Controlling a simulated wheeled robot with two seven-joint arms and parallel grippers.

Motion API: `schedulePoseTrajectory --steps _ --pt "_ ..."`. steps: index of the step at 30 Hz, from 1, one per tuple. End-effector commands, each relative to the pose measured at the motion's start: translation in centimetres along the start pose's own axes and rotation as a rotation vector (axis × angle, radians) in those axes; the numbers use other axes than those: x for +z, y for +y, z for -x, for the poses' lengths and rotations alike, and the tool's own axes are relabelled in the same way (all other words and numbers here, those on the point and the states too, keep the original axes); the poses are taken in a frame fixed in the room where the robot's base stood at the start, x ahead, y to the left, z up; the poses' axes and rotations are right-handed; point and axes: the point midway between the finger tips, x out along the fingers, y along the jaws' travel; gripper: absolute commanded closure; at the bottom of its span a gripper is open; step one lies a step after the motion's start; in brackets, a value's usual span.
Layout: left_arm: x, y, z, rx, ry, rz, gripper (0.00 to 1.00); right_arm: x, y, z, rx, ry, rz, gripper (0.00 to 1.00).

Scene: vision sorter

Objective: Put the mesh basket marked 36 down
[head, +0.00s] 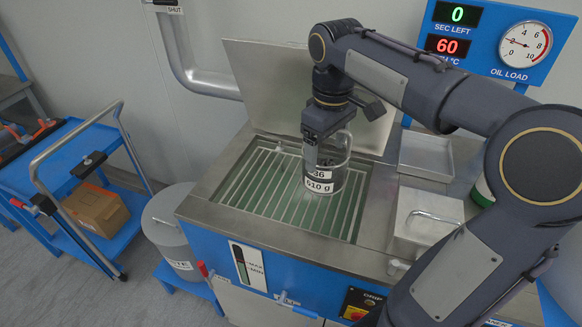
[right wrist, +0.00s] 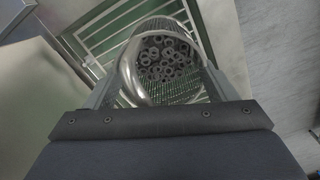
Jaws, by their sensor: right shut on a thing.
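The mesh basket marked 36 (head: 325,178) hangs upright from my right gripper (head: 318,142) in the head view, over the slatted rack of the open tank (head: 265,195). Its labels read 36 and 510 g. In the right wrist view the basket (right wrist: 185,92) holds several dark rings, and its curved handle (right wrist: 128,75) lies between my right fingers. My right gripper is shut on the basket. Whether the basket's bottom touches the rack I cannot tell. My left gripper is not in view.
The tank lid (head: 300,85) stands open behind. A small tray (head: 426,157) and a lidded steel box (head: 425,215) sit right of the tank. A grey bin (head: 172,228) and a blue cart (head: 75,165) with a cardboard box (head: 97,208) stand left. A panel (head: 500,40) shows 0 seconds and 60.

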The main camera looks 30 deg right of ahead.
Motion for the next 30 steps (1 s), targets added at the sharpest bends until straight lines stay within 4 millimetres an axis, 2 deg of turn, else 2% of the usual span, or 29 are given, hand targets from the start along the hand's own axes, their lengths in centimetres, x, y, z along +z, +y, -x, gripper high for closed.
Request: schedulePoseTrajectory --steps 4,6,12,17,21,25,30 --pt "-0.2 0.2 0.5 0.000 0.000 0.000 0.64 -3.6 -0.5 -1.4 0.000 -0.002 0.002 0.87" --pt "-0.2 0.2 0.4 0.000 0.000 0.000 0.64 -4.5 -0.6 -2.9 -0.001 -0.003 0.000 0.87" --pt "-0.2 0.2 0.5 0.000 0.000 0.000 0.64 -6.8 -0.8 -5.6 0.000 0.002 -0.001 0.87" --pt "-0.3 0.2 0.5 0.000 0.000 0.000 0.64 -7.5 -0.9 -6.4 0.000 0.004 -0.002 0.87" --pt "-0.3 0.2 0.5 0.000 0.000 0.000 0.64 -8.3 -1.0 -7.9 0.000 0.001 -0.001 0.87" --pt "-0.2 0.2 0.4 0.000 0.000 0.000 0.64 -8.2 -1.0 -9.7 -0.001 0.001 -0.002 0.87" --pt "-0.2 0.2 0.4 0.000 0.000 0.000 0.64 -8.2 -1.0 -10.4 0.000 0.003 -0.002 0.87"
